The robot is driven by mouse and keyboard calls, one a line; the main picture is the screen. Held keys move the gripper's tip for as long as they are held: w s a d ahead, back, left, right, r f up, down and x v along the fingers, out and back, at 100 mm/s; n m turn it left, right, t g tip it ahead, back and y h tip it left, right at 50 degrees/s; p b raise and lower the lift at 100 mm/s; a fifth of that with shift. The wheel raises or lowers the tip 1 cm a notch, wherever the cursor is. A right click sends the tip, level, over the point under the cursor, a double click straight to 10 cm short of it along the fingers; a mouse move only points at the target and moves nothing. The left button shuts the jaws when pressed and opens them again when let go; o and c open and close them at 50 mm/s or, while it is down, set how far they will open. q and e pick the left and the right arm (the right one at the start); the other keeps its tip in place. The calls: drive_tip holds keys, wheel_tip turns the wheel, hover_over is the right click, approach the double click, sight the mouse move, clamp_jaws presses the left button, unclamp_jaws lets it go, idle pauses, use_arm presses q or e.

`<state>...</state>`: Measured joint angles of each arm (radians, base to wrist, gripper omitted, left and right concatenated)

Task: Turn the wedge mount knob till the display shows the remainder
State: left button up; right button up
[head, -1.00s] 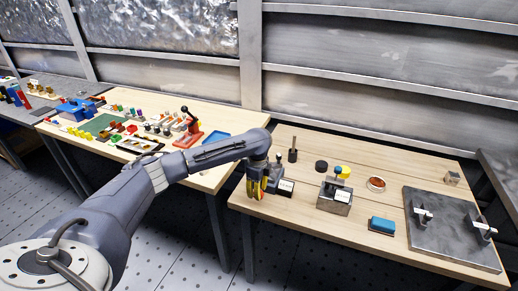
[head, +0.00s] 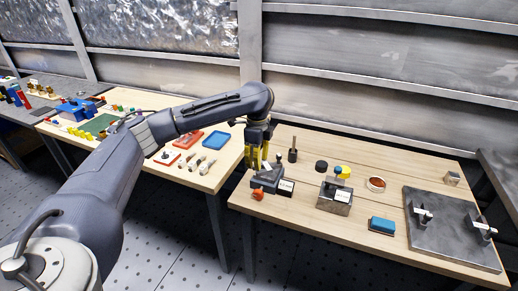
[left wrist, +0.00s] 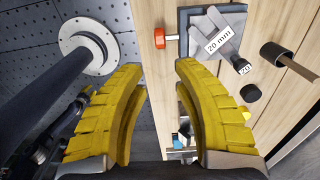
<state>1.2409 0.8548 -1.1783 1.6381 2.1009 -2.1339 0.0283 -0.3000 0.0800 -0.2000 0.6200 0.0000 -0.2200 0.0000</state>
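The wedge mount (head: 265,181), a dark block with sloped grey parts, sits at the left end of the right table. Its orange-red knob (head: 258,193) sticks out on the near side and also shows in the left wrist view (left wrist: 160,38). A white label (left wrist: 219,40) there reads "20 mm". A small dark display (left wrist: 244,69) beside it shows "20", its end cut off or hard to read. My left gripper (head: 258,160) is above the mount, apart from the knob. Its yellow fingers (left wrist: 160,115) are wide apart and empty. My right gripper is not in view.
A dark post (head: 293,152), a metal block (head: 335,198) with a label, a round dish (head: 376,184), a blue block (head: 382,225) and a dark plate with clamps (head: 450,245) stand to the right. The left table (head: 205,180) carries many small parts.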

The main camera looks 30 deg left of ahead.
use_arm(q)
drive_tip(key=shift+w+a+r+n+t+y, duration=0.1)
drive_tip(key=shift+w+r+n+t+y, duration=0.15)
drive_tip(key=shift+r+n, duration=0.8)
drive_tip(key=shift+w+r+n+t+y, duration=0.2)
drive_tip(key=shift+w+n+t, duration=0.15)
drive_tip(key=shift+n, duration=1.55)
drive_tip(key=shift+w+a+r+n+t+y, duration=0.1)
drive_tip(key=shift+w+r+n+t+y, duration=0.15)
drive_tip(key=shift+r+n, duration=0.8)
drive_tip(key=shift+f+n, duration=0.4)
drive_tip(key=shift+n, duration=0.1)
drive_tip(key=shift+d, duration=0.1)
